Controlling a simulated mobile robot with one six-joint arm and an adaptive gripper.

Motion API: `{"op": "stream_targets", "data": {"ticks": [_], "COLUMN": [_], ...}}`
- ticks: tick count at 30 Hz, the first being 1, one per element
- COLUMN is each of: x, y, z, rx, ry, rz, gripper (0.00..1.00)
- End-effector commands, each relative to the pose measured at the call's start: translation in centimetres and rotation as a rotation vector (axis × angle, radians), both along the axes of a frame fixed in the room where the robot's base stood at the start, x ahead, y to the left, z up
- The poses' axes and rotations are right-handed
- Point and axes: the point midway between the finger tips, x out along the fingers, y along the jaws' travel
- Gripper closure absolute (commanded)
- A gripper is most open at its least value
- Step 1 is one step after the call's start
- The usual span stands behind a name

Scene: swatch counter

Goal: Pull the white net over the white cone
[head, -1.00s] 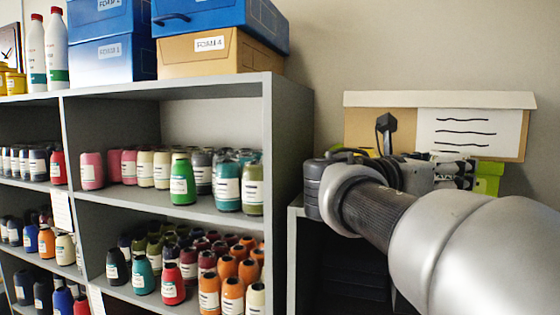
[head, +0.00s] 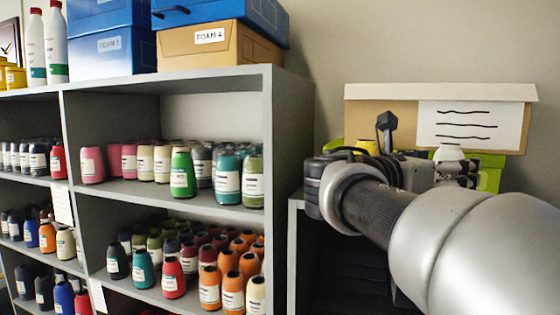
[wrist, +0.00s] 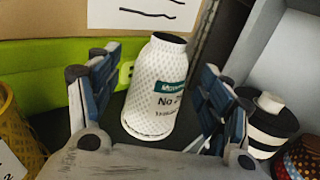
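The white cone (wrist: 158,95) stands on a dark surface in the wrist view, with a teal and white label. A fine diamond mesh covers its visible side below the smooth neck; this looks like the white net (wrist: 143,92). My gripper (wrist: 156,62) is open, with one finger on each side of the cone and small gaps showing.
A yellow meshed item (wrist: 12,125) stands close at left. A black-and-white striped item (wrist: 270,125) and a dark patterned one (wrist: 303,160) stand close at right. A green panel (wrist: 50,67) is behind. A shelf of coloured cones (head: 267,150) stands left of my arm.

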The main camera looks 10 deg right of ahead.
Motion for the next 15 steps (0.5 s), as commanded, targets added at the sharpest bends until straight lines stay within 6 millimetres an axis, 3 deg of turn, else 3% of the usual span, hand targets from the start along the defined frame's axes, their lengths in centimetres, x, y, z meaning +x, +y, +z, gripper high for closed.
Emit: {"op": "stream_targets", "data": {"ticks": [4, 15], "x": [0.00, -0.03], "y": [0.00, 0.30], "z": [0.00, -0.01], "rx": [0.000, 0.000], "ry": [0.000, 0.000], "rz": [0.000, 0.001], "gripper": [0.16, 0.16]}}
